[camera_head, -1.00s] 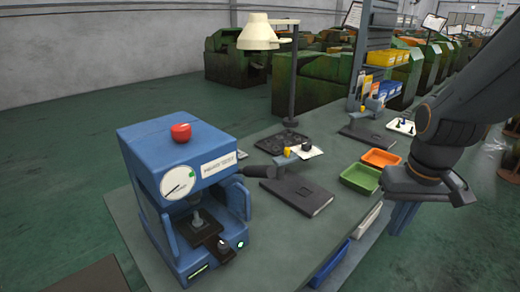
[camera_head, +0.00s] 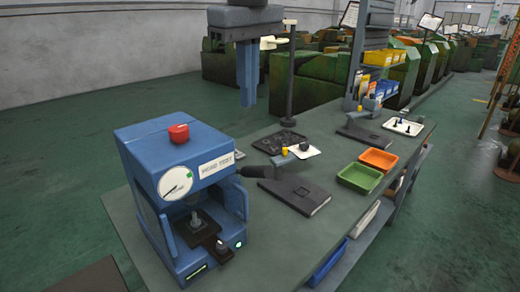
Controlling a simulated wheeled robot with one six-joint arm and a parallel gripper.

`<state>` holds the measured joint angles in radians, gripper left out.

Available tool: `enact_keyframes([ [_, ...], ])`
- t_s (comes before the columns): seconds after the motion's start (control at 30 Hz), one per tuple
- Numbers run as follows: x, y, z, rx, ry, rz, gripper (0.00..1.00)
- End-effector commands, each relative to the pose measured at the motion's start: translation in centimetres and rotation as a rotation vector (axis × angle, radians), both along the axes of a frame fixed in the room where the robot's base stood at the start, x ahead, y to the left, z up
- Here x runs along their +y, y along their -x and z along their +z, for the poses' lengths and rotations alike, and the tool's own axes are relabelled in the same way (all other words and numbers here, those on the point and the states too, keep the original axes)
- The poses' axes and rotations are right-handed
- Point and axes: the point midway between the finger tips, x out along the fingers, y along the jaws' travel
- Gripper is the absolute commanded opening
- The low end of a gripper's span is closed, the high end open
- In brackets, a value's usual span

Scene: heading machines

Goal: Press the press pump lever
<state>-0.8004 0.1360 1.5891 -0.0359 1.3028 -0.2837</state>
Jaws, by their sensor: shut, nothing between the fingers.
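The blue press machine (camera_head: 185,160) stands at the near left of the bench, with a red button on top and a round white gauge on its front. A dark handle (camera_head: 259,171) sticks out beside its right side, near a flat black plate; I cannot tell which of the two it belongs to. My gripper (camera_head: 247,104) hangs from the top, pointing down, with its blue fingers shut and empty. It appears above and behind the machine in the picture, apart from the machine and the handle.
A green tray (camera_head: 359,178) and an orange tray (camera_head: 380,159) sit right of the flat black plate (camera_head: 295,191). Bare bench lies in front of the plate.

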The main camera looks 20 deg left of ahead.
Motion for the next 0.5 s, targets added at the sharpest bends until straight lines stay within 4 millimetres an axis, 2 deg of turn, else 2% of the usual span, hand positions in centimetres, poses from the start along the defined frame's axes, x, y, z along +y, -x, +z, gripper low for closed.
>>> enact_keyframes([
  [0.17,0.0,-0.1,-0.4,0.001,0.001,-0.001,0.00],
  [0.27,0.0,-0.1,-1.3,0.002,0.001,-0.002,0.00],
  [0.5,0.2,-0.5,-5.5,0.003,0.003,-0.002,0.00],
])
